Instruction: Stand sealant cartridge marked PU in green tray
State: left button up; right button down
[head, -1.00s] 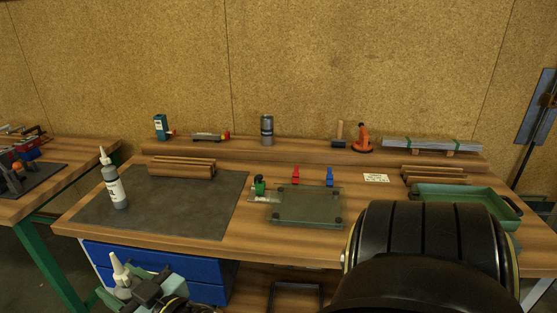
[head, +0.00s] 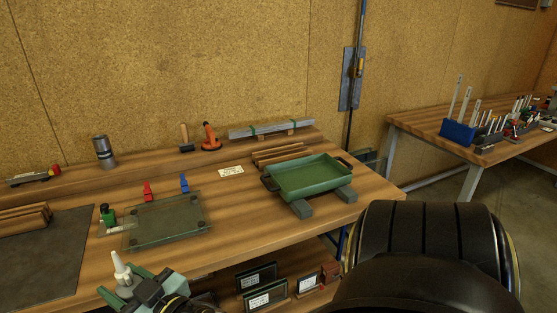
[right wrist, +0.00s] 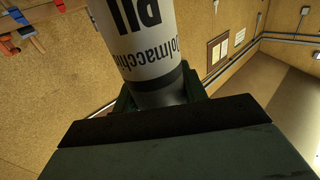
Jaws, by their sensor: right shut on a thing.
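The sealant cartridge (right wrist: 148,40) is in my right gripper; its white label reads PU, upside down in the right wrist view. In the head view its pale pointed nozzle (head: 122,268) sticks up at lower left. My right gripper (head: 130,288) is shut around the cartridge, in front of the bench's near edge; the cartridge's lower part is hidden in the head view. The green tray (head: 318,190) rests on grey blocks at the right end of the bench, up and right of the gripper. It looks empty. My left gripper is not in view.
A glass plate (head: 165,222) with red and blue clamps lies on the bench between gripper and tray. Wooden strips (head: 285,152) lie behind the tray and a white card (head: 231,171) left of it. Framed panes (head: 262,290) stand on the shelf below.

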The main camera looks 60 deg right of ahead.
aim_at(288, 183)
jog(key=z, duration=1.45)
jog(key=i, duration=1)
